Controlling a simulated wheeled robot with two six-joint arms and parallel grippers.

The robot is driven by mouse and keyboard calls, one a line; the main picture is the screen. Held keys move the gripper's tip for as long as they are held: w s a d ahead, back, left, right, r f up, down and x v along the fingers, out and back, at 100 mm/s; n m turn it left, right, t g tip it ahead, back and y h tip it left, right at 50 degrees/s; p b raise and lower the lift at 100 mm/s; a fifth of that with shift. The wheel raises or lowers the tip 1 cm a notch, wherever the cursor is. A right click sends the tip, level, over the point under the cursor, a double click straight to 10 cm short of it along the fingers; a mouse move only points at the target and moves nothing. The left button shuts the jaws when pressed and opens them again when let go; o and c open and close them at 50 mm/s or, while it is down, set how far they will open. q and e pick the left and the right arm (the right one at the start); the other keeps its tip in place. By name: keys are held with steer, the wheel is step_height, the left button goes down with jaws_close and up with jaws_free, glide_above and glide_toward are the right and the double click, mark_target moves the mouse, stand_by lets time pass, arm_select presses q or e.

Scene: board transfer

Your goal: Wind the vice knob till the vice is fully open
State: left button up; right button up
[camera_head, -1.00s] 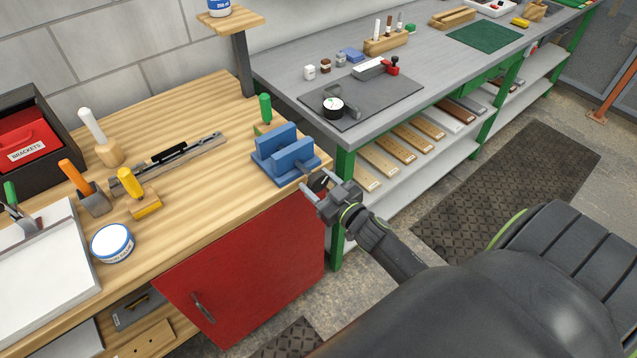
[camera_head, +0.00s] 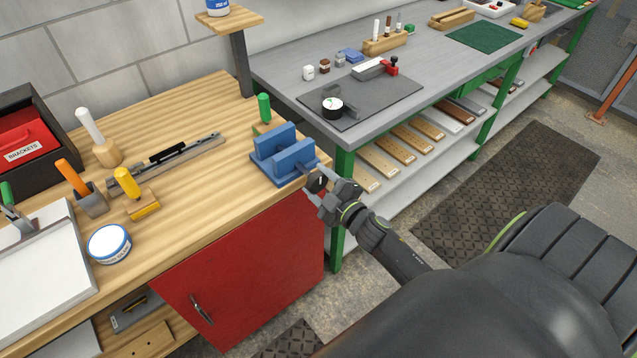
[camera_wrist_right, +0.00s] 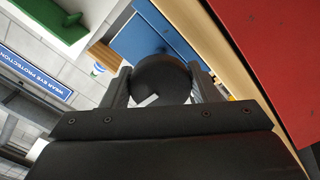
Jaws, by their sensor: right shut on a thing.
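The blue vice (camera_head: 285,155) stands at the right front corner of the wooden bench, with a gap between its two upright jaws. Its dark round knob (camera_head: 317,182) sticks out past the bench edge toward me. My right gripper (camera_head: 316,180) is at the knob, its fingers shut on either side of it. In the right wrist view the black knob (camera_wrist_right: 161,80), with a pale mark on its face, fills the space between the two fingers of my right gripper (camera_wrist_right: 161,88). The blue vice body (camera_wrist_right: 165,38) shows behind it. My left gripper is not in view.
A green-handled tool (camera_head: 264,107) stands just behind the vice. A red cabinet door (camera_head: 240,265) is below the bench front. A grey bench (camera_head: 300,85) with green legs is close on the right. Several tools and a round tin (camera_head: 110,244) lie to the left.

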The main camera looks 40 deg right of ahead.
steer(key=shift+n, duration=0.5)
steer(key=o, duration=1)
steer(key=shift+c, duration=0.2)
steer(key=s+d+b, duration=0.1)
steer(key=s+b, duration=1.4)
steer(key=s, duration=0.2)
steer(key=shift+s+d, duration=0.2)
